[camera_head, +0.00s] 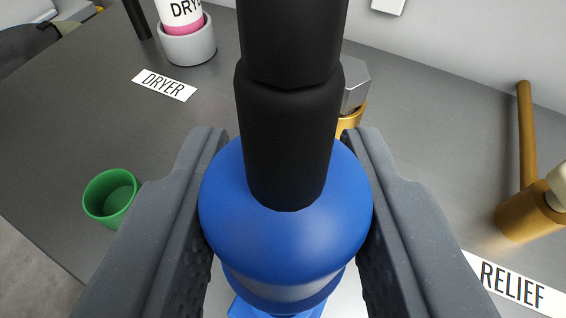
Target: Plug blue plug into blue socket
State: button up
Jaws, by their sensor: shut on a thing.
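The blue plug (285,237) is large in the middle of the view, with a thick black cable or boot (290,150) rising from its top. My gripper (286,240) is shut on the blue plug, one grey finger on each side. Below the plug, a small blue part (240,308) shows at the bottom edge; I cannot tell if it is the blue socket. The plug hides most of what lies under it, so I cannot tell whether it is seated.
A green cup (110,196) stands at left on the grey table (130,130). A "DRYER" label (164,84) lies near a grey holder (187,46) with a white bottle. A brass fitting with a handle (527,140) and a "RELIEF" label (515,285) are at right.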

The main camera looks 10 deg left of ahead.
aim_at(287, 269)
jog(key=shift+d+f+b, duration=0.15)
jog(key=shift+f+b, duration=0.3)
jog(key=shift+f, duration=0.2)
jog(key=shift+s+f+b, duration=0.1)
jog(key=shift+f+b, duration=1)
jog(key=shift+f, duration=1.15)
jog(key=shift+f+b, duration=1)
jog(key=shift+f, duration=1)
jog(key=o, duration=1.1)
jog(key=shift+s, duration=0.1)
jog(key=b+v, duration=0.4)
jog(key=v, duration=0.9)
jog(key=shift+s+r, duration=0.15)
jog(key=shift+s, duration=0.1)
